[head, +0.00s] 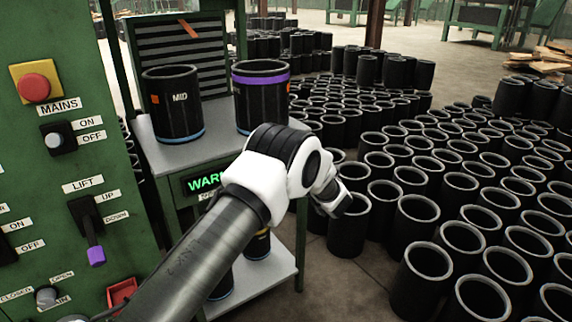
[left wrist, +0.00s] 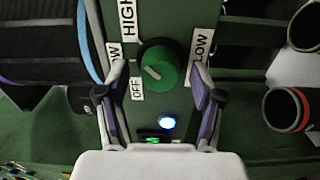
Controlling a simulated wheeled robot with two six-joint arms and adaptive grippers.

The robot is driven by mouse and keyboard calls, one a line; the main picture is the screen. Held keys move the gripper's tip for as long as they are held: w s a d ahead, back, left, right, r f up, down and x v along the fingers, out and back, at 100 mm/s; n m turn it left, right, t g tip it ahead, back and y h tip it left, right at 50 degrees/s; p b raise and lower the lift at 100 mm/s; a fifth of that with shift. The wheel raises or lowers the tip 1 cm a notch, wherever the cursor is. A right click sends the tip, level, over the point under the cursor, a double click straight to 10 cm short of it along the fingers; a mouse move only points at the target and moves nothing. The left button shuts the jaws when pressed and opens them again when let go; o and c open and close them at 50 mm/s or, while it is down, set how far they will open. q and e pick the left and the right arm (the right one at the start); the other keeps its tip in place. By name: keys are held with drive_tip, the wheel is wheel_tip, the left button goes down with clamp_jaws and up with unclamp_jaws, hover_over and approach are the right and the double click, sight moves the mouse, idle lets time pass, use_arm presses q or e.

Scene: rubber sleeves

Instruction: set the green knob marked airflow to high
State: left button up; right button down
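The green knob (left wrist: 160,68) shows in the left wrist view on a dark green panel, with a short pale mark on its face slanting between upper left and lower right. A HIGH label (left wrist: 127,18) is above left of it, an OFF label (left wrist: 137,88) at its lower left and a LOW label (left wrist: 203,45) at its right. No airflow label is readable. My left gripper (left wrist: 158,92) is open, its fingers apart on either side of the knob, with no clear contact. In the head view, my arm hides the knob area. My right gripper is not in view.
A green control panel (head: 60,190) with a red MAINS button (head: 34,88) and a LIFT lever (head: 90,230) stands left. A black MID sleeve (head: 174,105) and a purple-banded sleeve (head: 262,95) sit on a grey-topped stand. Many black sleeves (head: 415,225) crowd the floor at right.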

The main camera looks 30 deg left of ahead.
use_arm(q)
drive_tip(key=v, duration=1.2)
